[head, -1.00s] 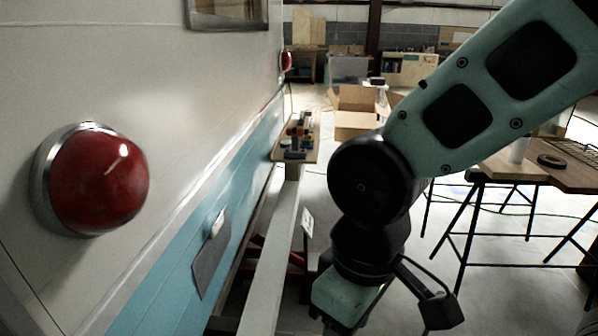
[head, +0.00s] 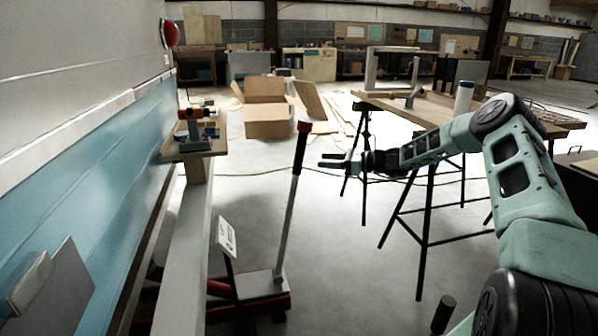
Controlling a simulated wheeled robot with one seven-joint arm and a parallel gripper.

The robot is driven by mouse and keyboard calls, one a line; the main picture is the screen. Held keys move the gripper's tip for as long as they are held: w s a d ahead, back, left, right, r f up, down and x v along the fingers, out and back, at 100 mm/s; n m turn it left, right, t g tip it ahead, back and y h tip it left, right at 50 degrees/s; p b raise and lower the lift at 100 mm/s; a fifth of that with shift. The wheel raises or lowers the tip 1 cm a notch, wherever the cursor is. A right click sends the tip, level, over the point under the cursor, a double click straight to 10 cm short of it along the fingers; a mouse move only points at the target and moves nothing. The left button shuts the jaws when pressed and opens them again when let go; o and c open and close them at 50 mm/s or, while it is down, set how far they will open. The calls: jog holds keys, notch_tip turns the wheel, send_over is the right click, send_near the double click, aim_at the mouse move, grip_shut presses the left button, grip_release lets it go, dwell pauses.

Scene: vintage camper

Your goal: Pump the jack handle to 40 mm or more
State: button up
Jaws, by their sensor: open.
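The jack handle (head: 291,200) stands nearly upright, a pale rod with a black grip and a red-brown top, leaning slightly right. It rises from the jack (head: 262,284), a low red and grey body on the floor. A white sign (head: 226,237) on a dark post stands at the jack's left; its text is too small to read. My gripper (head: 323,160) is open and empty, its fingers pointing left. In the picture it is just right of the handle's upper part, with a gap between. The depth between them is hard to judge.
The camper's blue and cream side (head: 110,150) runs along the left. A pale beam (head: 187,240) beside it carries a small wooden shelf (head: 196,148) with an orange drill (head: 197,113). A work table (head: 430,108) stands at right. Open cardboard boxes (head: 268,120) lie behind.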

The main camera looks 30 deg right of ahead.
aim_at(299, 154)
jog(key=d+f+m+t+h, duration=0.1)
jog(key=d+f+m+t, duration=0.15)
jog(key=d, duration=0.45)
jog(key=b+x, duration=0.3)
jog(key=x, duration=1.2)
jog(key=shift+a+b, duration=0.1)
jog(key=shift+b, duration=0.25)
jog(key=shift+x, duration=0.8)
